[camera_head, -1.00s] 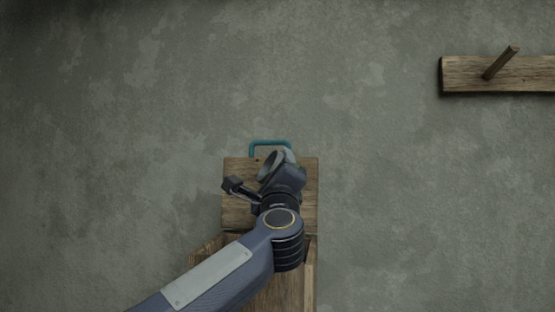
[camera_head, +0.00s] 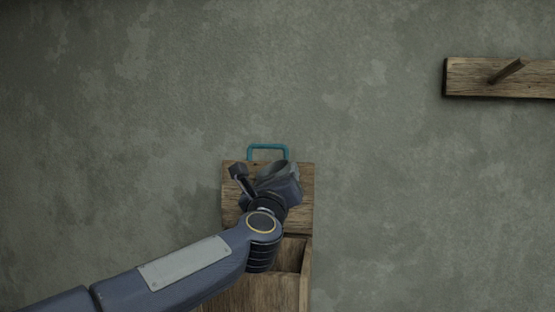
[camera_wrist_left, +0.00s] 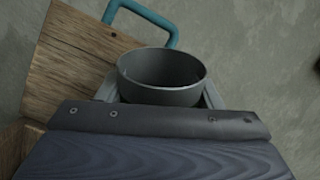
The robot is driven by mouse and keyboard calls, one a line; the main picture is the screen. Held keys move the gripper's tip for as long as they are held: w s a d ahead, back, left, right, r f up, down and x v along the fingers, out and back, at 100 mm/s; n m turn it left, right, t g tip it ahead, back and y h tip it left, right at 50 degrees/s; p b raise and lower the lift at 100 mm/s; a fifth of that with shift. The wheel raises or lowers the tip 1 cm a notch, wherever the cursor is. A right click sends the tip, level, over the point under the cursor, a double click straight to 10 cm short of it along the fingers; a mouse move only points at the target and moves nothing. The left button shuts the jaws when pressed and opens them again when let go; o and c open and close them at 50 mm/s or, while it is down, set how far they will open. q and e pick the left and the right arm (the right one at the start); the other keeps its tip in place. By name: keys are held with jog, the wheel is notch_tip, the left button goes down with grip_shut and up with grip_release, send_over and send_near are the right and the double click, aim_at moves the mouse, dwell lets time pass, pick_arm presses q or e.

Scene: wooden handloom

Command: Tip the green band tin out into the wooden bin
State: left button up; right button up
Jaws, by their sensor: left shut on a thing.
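My left gripper (camera_head: 279,180) is shut on a grey, round, open-topped tin (camera_head: 284,167). In the left wrist view the tin (camera_wrist_left: 162,75) sits between the fingers with its mouth showing. Its inside wall is bare grey and its bottom is hidden. No green band shows on it now. The wooden bin (camera_head: 305,282) is below, with its plank lid (camera_head: 302,205) raised against the wall. Part of the bin's opening shows right of my wrist; my arm hides the rest. The tin is in front of the lid, above the opening. My right gripper is not in view.
A teal handle (camera_head: 268,146) sticks up from the lid's top edge, just behind the tin; it also shows in the left wrist view (camera_wrist_left: 143,12). A wooden rail (camera_head: 530,79) with a peg is on the wall at upper right. The wall between is bare.

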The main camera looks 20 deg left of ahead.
pick_arm(q)
jog(key=m+p, duration=0.2)
jog(key=p, duration=0.1)
jog(key=m+g+h+p, duration=0.1)
jog(key=m+p, duration=0.1)
jog(key=p, duration=0.1)
jog(key=shift+s+a+r+p, duration=0.1)
jog(key=shift+s+a+p, duration=0.1)
jog(key=shift+p, duration=0.15)
jog(key=shift+f+m+g+h+p, duration=0.35)
jog(key=shift+m+g+p, duration=0.25)
jog(key=shift+m+p, duration=0.15)
